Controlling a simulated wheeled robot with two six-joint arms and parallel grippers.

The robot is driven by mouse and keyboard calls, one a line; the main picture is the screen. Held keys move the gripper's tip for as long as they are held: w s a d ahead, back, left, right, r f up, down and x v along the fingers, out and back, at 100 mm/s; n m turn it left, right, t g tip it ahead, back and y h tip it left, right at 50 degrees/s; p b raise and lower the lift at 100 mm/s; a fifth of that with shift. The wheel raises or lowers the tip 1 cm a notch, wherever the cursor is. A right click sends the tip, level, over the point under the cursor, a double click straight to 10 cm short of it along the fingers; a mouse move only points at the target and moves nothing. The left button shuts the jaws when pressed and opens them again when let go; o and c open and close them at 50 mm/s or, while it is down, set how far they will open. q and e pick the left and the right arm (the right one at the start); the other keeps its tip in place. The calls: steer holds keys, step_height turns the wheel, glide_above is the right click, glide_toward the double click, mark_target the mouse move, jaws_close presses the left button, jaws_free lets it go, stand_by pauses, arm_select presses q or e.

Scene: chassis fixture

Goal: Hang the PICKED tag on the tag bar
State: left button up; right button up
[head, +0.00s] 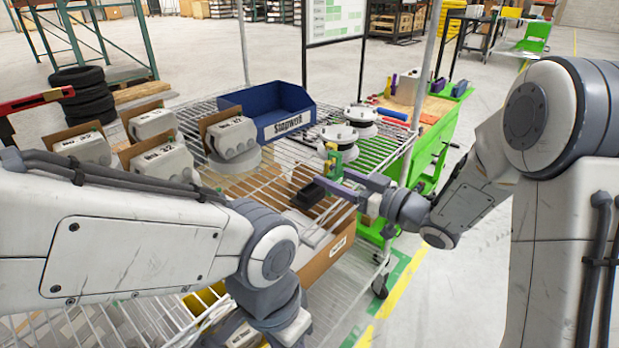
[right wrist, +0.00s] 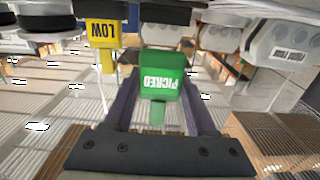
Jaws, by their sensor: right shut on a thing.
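The PICKED tag (right wrist: 161,75) is green with white lettering, upside down in the right wrist view. My right gripper (right wrist: 157,108) is shut on it, with a finger on either side of its narrow green stem. In the head view the green tag (head: 335,165) shows small at the tips of my right gripper (head: 339,183), over the near right part of the wire shelf. A yellow LOW tag (right wrist: 104,40) is beside it on the left in the right wrist view. I cannot make out the tag bar clearly. My left gripper is out of view.
A blue bin (head: 272,107) stands at the back of the wire shelf, with white spools (head: 340,136) to its right. Grey-white housings (head: 231,137) stand to the left. A cardboard box (head: 328,259) is below my right gripper, and a shelf post (head: 421,85) rises nearby.

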steer(key=shift+v, duration=0.8)
steer(key=s+d+f+b, duration=0.3)
steer(key=d+f+b, duration=0.1)
steer(key=d+f, duration=0.25)
steer(key=s+d+f+b, duration=0.2)
steer(key=d+f+b, duration=0.2)
steer(key=d+f, duration=0.3)
steer(key=b+x, duration=0.1)
steer(key=x, duration=1.1)
steer(key=shift+w+f+b, duration=0.2)
steer(key=shift+w+b, duration=0.2)
steer(key=shift+w, duration=0.05)
steer(key=o, duration=1.2)
